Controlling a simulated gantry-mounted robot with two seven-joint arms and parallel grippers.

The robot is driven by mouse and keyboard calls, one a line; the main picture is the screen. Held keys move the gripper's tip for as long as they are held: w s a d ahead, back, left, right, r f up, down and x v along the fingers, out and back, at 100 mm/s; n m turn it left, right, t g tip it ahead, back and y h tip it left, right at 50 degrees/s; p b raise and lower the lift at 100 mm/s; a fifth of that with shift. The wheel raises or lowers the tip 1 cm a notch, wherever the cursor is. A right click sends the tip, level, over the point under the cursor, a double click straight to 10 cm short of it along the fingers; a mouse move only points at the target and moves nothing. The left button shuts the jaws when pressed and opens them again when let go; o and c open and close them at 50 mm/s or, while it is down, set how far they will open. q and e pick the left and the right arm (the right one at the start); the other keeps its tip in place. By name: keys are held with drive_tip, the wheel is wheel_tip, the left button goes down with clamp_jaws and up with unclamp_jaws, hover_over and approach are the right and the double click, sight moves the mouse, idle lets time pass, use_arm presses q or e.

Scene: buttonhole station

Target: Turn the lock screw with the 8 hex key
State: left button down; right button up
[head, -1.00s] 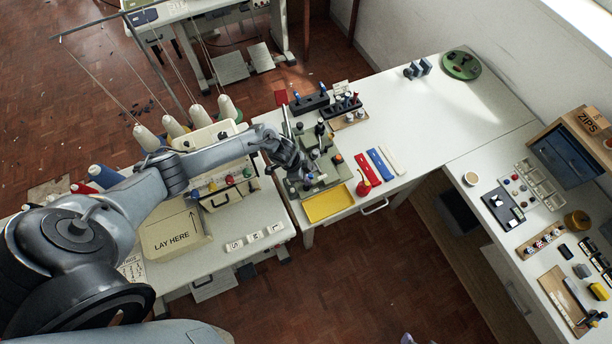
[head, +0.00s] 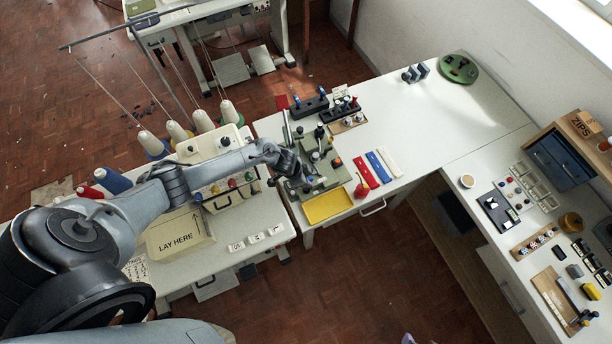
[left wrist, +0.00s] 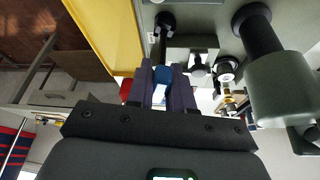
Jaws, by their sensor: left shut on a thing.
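My left gripper (head: 296,178) is over the near left part of the grey-green fixture (head: 322,168) on the white table. In the left wrist view its two dark fingers (left wrist: 165,82) are shut on a small blue piece (left wrist: 162,76), which looks like part of a hex key. The size mark cannot be read. In the wrist view the fixture shows black knobs and a large grey-green cylinder (left wrist: 282,88) to the right of the fingers. I cannot tell which part is the lock screw. My right gripper is not in view.
A yellow tray (head: 328,206) lies in front of the fixture. Red, blue and white strips (head: 377,167) lie to its right. Black racks (head: 309,104) stand behind it. A sewing station with thread spools (head: 202,121) is at left.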

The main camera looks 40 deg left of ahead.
use_arm(q)
drive_tip(key=shift+n, duration=0.4)
drive_tip(key=shift+r+n+y+p, duration=0.1)
drive_tip(key=shift+n+y+p, duration=0.2)
drive_tip(key=shift+n+p, duration=0.45)
drive_tip(key=shift+d+n+t+y+p, duration=0.1)
drive_tip(key=shift+n+t+y+p, duration=0.2)
drive_tip(key=shift+n+p, duration=0.35)
drive_tip(key=c, duration=1.5)
unclamp_jaws()
drive_tip(key=o, duration=0.6)
